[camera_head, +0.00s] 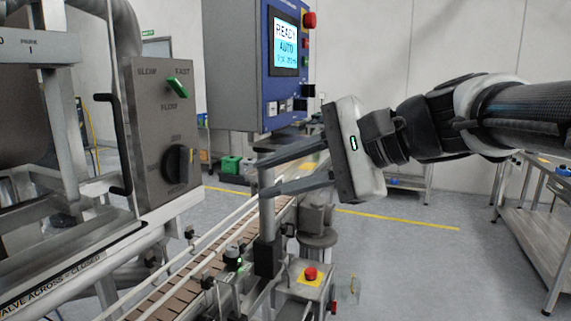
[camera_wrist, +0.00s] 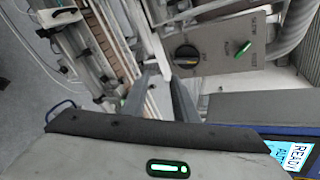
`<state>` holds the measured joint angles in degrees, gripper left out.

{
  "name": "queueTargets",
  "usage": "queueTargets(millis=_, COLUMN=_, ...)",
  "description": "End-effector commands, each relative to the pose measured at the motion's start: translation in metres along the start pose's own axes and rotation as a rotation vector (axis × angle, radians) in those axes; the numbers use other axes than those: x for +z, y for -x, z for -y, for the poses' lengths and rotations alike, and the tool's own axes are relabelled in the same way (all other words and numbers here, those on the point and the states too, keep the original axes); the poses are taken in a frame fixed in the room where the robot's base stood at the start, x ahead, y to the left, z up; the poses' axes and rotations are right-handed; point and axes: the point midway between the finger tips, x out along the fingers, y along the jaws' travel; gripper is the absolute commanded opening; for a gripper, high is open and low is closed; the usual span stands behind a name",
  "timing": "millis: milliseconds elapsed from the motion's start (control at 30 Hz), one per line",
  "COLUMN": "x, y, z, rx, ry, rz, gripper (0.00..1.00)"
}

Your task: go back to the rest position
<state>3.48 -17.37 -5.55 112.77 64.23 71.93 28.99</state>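My gripper (camera_head: 262,178) is in the middle of the head view, in front of the blue-edged control cabinet (camera_head: 232,70) and above the conveyor as seen there. Its two dark fingers point left and stand apart, with nothing seen held between them. In the wrist view the fingers (camera_wrist: 168,76) reach up the picture towards the machine. My arm comes in from the right side of the head view, stretched out nearly level.
A grey panel (camera_head: 150,110) with a green switch (camera_head: 178,87) and black knob (camera_head: 178,165) stands left. The screen (camera_head: 286,45) reads READY AUTO. A conveyor (camera_head: 190,275) runs below; a red button (camera_head: 310,274) is beside it.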

Motion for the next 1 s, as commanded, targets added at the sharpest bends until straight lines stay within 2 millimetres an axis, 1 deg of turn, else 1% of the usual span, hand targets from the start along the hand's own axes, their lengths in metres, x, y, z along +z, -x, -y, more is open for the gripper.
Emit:
queueTargets(millis=33, x=-0.002, y=0.000, z=-0.039, rx=0.093, ry=0.098, rz=-0.068, gripper=0.27)
queueTargets(millis=67, x=-0.006, y=0.001, z=-0.061, rx=0.153, ry=0.161, rz=-0.108, gripper=0.27)
queueTargets(millis=100, x=-0.012, y=0.004, z=-0.089, rx=0.231, ry=0.245, rz=-0.156, gripper=0.27)
queueTargets(millis=167, x=-0.022, y=0.011, z=-0.127, rx=0.342, ry=0.369, rz=-0.219, gripper=0.27)
queueTargets(millis=200, x=-0.029, y=0.018, z=-0.148, rx=0.412, ry=0.449, rz=-0.254, gripper=0.27)
queueTargets(millis=300, x=-0.045, y=0.036, z=-0.194, rx=0.580, ry=0.644, rz=-0.321, gripper=0.27)
queueTargets(millis=400, x=-0.060, y=0.055, z=-0.228, rx=0.731, ry=0.824, rz=-0.368, gripper=0.27)
queueTargets(millis=500, x=-0.074, y=0.075, z=-0.254, rx=0.874, ry=0.999, rz=-0.401, gripper=0.27)
queueTargets(millis=567, x=-0.082, y=0.086, z=-0.267, rx=0.959, ry=1.101, rz=-0.414, gripper=0.27)
queueTargets(millis=600, x=-0.074, y=0.096, z=-0.247, rx=0.961, ry=1.103, rz=-0.413, gripper=0.27)
queueTargets(millis=767, x=-0.058, y=0.112, z=-0.214, rx=0.956, ry=1.093, rz=-0.412, gripper=0.27)
queueTargets(millis=867, x=-0.046, y=0.123, z=-0.190, rx=0.955, ry=1.091, rz=-0.412, gripper=0.27)
queueTargets(millis=967, x=-0.032, y=0.138, z=-0.163, rx=0.955, ry=1.090, rz=-0.412, gripper=0.27)
queueTargets(millis=1000, x=-0.026, y=0.144, z=-0.151, rx=0.955, ry=1.090, rz=-0.412, gripper=0.27)
